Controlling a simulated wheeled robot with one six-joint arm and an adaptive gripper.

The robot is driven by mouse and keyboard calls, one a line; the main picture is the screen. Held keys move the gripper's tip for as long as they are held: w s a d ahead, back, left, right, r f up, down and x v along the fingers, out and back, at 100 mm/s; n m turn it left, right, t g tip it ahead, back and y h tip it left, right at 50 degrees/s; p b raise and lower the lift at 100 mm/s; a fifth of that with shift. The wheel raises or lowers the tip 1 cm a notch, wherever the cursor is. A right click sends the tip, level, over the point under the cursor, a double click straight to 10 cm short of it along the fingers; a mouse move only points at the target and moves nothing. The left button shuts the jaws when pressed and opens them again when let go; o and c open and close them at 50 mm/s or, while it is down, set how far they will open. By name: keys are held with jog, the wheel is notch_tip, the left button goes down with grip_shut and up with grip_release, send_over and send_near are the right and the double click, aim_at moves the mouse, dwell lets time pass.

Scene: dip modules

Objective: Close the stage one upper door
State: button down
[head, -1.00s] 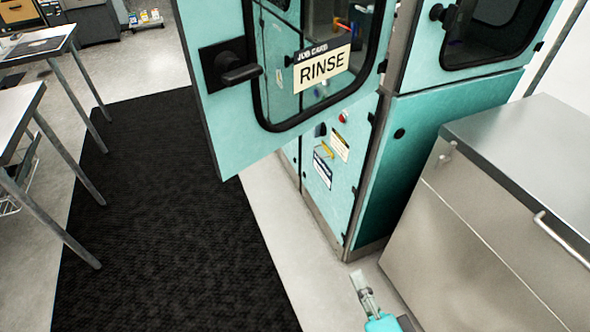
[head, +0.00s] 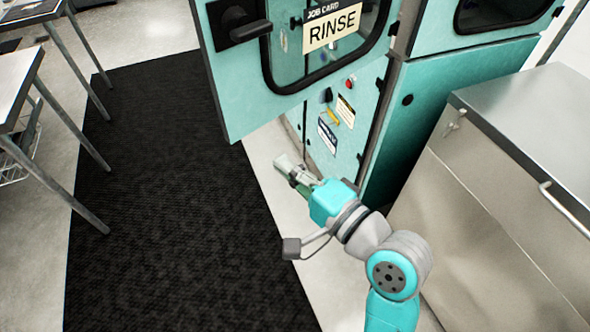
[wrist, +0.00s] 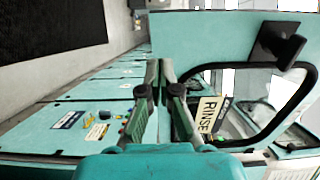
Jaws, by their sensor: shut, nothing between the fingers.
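The upper door (head: 238,105) of the teal cabinet stands open, swung out over the floor. It has a black-framed window, a RINSE job card (head: 332,30) at the window, and a black handle (head: 243,28) near its free edge. In the wrist view the door (wrist: 185,35) is on the right, with its handle (wrist: 280,44) at upper right. My gripper (head: 281,161) is shut and empty, below the door's lower edge in the head view. In the wrist view my gripper (wrist: 158,68) overlaps the door's near edge; I cannot tell any contact. No stage number is readable.
The lower cabinet panel (head: 345,150) carries a red button, a dark knob and labels. A steel cabinet (head: 500,190) stands at the right, close to my arm. Steel tables (head: 28,75) stand at the left. The black floor mat (head: 160,190) between is clear.

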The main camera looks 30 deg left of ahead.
aim_at(243, 131)
jog(key=x, duration=0.9)
jog(key=shift+w+a, duration=0.15)
jog(key=shift+a, duration=0.15)
